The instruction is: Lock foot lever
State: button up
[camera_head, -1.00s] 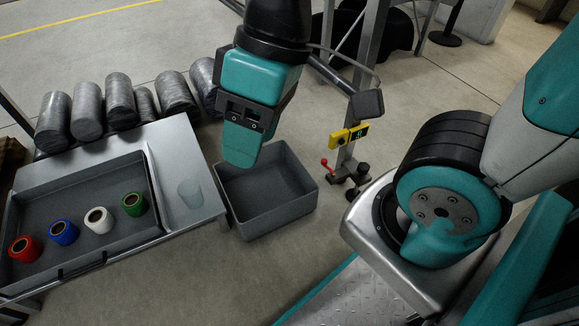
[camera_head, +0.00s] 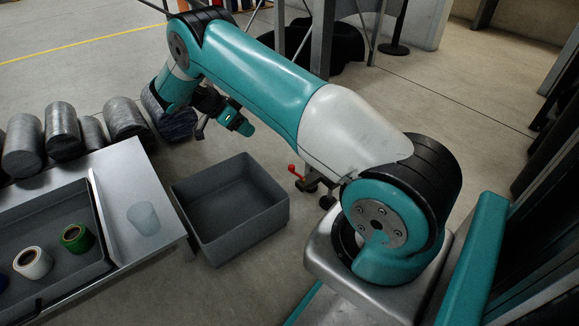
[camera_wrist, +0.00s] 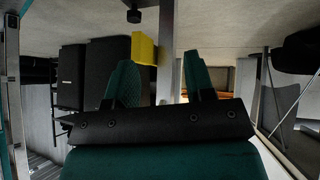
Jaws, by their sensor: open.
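The foot lever (camera_head: 293,171) shows a red knob on a red arm, low beside the gantry leg in the head view. My forearm covers the part of the leg just above it. My gripper (camera_head: 243,125) is to the left of the lever and higher, above the far side of the grey bin. In the wrist view my gripper (camera_wrist: 160,60) has its two teal fingers apart with nothing held. A yellow box (camera_wrist: 144,48) on a post stands beyond the fingers. The red knob does not show in the wrist view.
An open grey bin (camera_head: 236,253) stands on the floor left of the lever. A metal table (camera_head: 128,160) with a grey tray of coloured rolls is at left, with several dark cylinders behind it. A metal post (camera_head: 322,40) rises behind my arm.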

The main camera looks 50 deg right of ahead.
notch_tip(320, 180, down, 4)
jog(key=s+f+m+g, duration=0.1)
jog(key=m, duration=0.3)
jog(key=b, duration=0.8)
send_near(291, 166)
jog(key=x, duration=0.9)
jog(key=shift+s+d+f, duration=0.1)
jog(key=shift+f, duration=0.1)
jog(key=c, duration=0.9)
